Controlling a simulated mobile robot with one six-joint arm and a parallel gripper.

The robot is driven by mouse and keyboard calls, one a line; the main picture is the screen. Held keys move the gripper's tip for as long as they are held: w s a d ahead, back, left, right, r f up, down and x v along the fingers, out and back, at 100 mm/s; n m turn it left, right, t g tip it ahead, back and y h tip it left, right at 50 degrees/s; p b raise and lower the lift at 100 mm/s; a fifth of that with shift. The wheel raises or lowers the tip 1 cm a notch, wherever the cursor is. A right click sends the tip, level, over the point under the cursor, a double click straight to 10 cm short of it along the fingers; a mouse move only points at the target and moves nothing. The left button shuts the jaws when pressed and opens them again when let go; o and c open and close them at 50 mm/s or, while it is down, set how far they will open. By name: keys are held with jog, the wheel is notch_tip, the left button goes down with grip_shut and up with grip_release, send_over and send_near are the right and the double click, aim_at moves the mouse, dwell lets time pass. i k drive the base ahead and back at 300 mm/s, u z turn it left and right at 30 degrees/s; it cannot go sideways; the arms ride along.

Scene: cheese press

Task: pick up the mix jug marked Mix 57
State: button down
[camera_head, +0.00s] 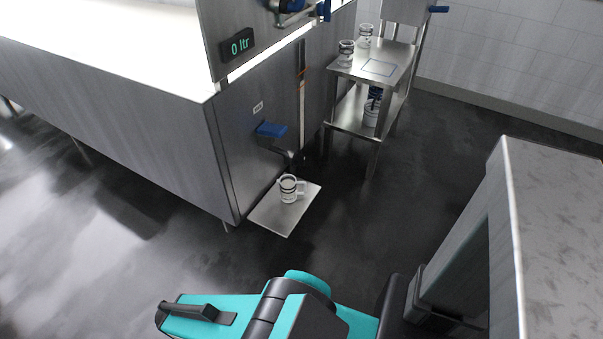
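A small light jug (288,188) with a handle and dark bands stands upright on a metal tray (270,216) low at the foot of the steel vat. Two similar glass-like vessels, one nearer (346,54) and one farther (365,36), stand on the top of a steel side table. Any writing on these is too small to read, so I cannot tell which is marked Mix 57. My gripper is not in view; only teal and black parts of my own body show at the bottom.
The steel side table (400,60) holds a white bucket (371,114) below. A pale-topped counter (560,220) stands at right. Dark floor between is clear.

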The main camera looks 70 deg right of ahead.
aim_at(288, 183)
jog(key=z, duration=5.2)
jog(key=i, duration=0.1)
jog(key=u, duration=3.5)
jog(key=k, duration=0.9)
jog(key=u, duration=0.1)
jog(key=i, duration=0.85)
jog(key=u, duration=0.05)
